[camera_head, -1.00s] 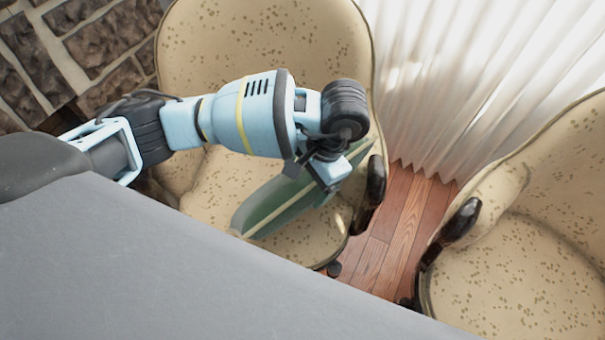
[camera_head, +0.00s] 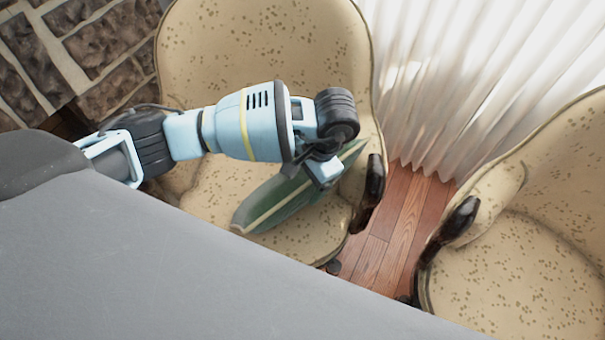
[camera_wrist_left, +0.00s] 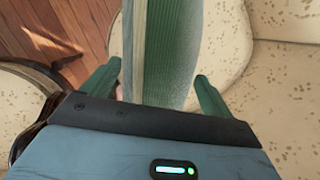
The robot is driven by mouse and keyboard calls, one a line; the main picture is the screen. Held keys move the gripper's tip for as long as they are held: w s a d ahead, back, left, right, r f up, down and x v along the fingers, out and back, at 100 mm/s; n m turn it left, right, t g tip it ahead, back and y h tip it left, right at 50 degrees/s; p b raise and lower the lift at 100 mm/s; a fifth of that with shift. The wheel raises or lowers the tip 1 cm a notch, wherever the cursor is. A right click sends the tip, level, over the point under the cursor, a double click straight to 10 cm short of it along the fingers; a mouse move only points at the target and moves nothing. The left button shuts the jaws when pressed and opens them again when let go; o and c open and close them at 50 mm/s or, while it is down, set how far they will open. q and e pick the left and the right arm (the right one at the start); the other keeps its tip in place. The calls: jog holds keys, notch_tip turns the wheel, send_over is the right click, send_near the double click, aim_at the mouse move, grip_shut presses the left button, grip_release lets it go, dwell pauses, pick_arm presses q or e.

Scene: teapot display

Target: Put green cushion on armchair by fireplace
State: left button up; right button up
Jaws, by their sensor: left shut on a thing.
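The green cushion (camera_head: 272,208) has a pale stripe and is over the seat of the armchair (camera_head: 290,60) beside the stone wall. It is tilted, with its lower end low near the seat; I cannot tell whether it touches it. My left gripper (camera_head: 325,172) is shut on the cushion near its right end. In the left wrist view the cushion (camera_wrist_left: 165,50) stands between the two fingers (camera_wrist_left: 160,88), with the cream chair fabric (camera_wrist_left: 285,80) behind. My right gripper does not show.
A stone wall (camera_head: 105,45) is at the upper left. A second armchair (camera_head: 520,270) stands at the right, with wooden floor (camera_head: 390,230) between the chairs. White curtains (camera_head: 470,80) hang behind. The armchair's dark armrest end (camera_head: 375,180) is close right of the gripper.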

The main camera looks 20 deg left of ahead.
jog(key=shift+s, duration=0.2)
pick_arm(q)
jog(key=o, duration=1.4)
jog(key=shift+o, duration=0.3)
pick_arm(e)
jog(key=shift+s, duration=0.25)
pick_arm(q)
jog(key=v, duration=1.2)
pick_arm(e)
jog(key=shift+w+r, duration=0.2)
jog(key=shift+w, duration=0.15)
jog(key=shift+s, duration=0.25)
